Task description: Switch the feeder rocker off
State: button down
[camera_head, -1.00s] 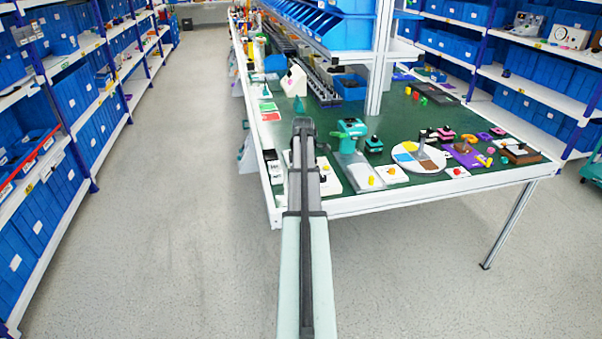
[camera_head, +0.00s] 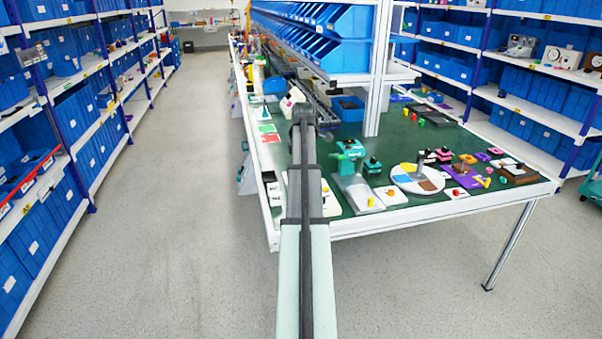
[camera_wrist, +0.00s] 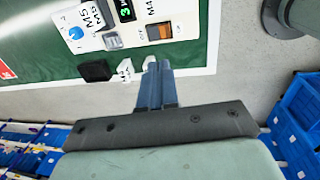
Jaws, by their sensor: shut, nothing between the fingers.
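An orange rocker switch (camera_wrist: 159,32) in a dark frame sits on a white panel in the wrist view, with small lettering beside it; I cannot read a feeder label. My gripper (camera_wrist: 152,64) is shut and empty. Its fingertips point toward the panel's edge, just below the rocker in the picture, and appear apart from it. In the head view my arm reaches over the green table (camera_head: 400,150), its front end (camera_head: 303,115) over the left part. The arm hides the rocker there.
Next to the rocker are a green-lit display (camera_wrist: 124,10), a blue knob (camera_wrist: 75,33) and a black block (camera_wrist: 95,70). White tags lie close to the fingertips. In the head view, a teal device (camera_head: 350,150) and a round coloured plate (camera_head: 418,180) stand right of my arm.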

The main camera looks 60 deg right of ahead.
jog(key=shift+r, duration=0.2)
jog(key=d+y, duration=0.1)
jog(key=d+t+y, duration=0.1)
jog(key=s+d+y, duration=0.1)
jog(key=d, duration=0.1)
jog(key=shift+d+r+t, duration=0.1)
jog(key=shift+r+t, duration=0.15)
jog(key=shift+t, duration=0.05)
dwell(0.5)
jog(key=shift+f, duration=0.15)
